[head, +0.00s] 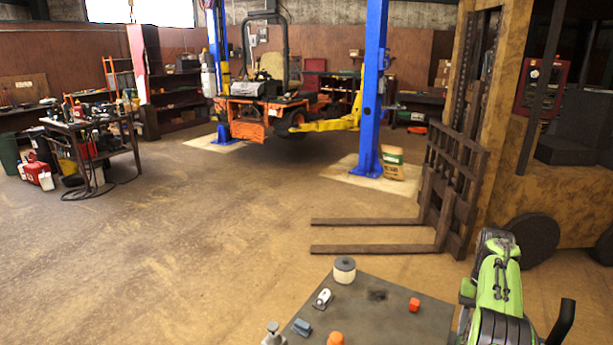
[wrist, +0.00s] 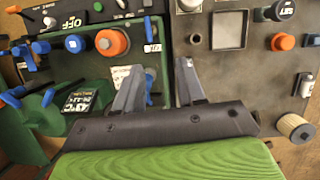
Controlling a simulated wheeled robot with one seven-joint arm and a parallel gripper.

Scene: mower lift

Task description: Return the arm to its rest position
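My green arm (head: 497,285) shows at the lower right of the head view, beside a grey control panel (head: 385,318). My gripper is not clearly seen there. In the wrist view my gripper (wrist: 159,66) has its two grey fingers spread apart, with nothing held between them. The fingers point toward a green panel (wrist: 70,62) on the left and a grey panel (wrist: 215,75) on the right. I cannot tell whether the fingertips touch either panel.
The green panel carries a red-orange knob (wrist: 112,42) and several blue levers. The grey panel has a square recess, buttons and a cream knob (wrist: 295,127). A forklift with low forks (head: 375,249) stands beyond at right. Open floor (head: 190,240) lies left. A blue lift post (head: 372,95) stands behind.

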